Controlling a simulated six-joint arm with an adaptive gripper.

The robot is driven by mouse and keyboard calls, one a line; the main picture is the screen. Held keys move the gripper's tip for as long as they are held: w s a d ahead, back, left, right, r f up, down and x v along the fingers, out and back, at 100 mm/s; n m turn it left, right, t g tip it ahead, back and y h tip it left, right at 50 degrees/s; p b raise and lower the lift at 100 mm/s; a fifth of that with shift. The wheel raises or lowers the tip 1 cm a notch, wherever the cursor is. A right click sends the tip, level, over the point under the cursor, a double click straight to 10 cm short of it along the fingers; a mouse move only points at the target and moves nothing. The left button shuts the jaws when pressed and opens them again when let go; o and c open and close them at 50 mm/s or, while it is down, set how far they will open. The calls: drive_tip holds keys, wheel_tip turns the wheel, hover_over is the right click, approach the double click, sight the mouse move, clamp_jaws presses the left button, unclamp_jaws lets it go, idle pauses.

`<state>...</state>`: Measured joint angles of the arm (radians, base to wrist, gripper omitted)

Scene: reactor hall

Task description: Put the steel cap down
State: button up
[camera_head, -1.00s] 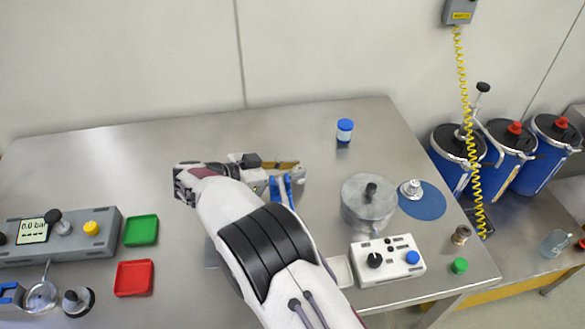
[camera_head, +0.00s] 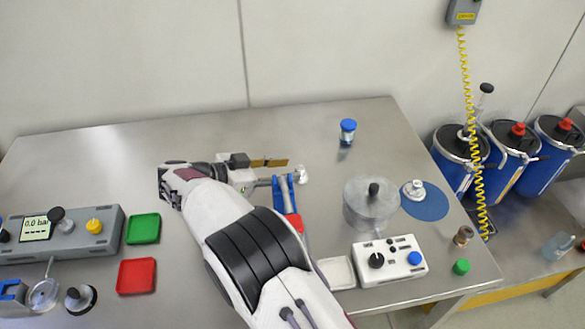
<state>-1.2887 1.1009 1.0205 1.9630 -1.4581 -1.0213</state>
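The cap appears to be held above the table; the height is hard to judge. A blue stand-like part (camera_head: 284,195) with a red end is just below my gripper in the picture, partly covered by my arm.
A blue-topped jar (camera_head: 347,131) is behind. Green (camera_head: 142,229) and red (camera_head: 136,276) trays lie left. The back left tabletop is clear.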

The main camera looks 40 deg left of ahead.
drive_tip(key=v, duration=0.8)
drive_tip(key=shift+s+r, duration=0.15)
drive_tip(key=shift+s, duration=0.05)
idle(0.5)
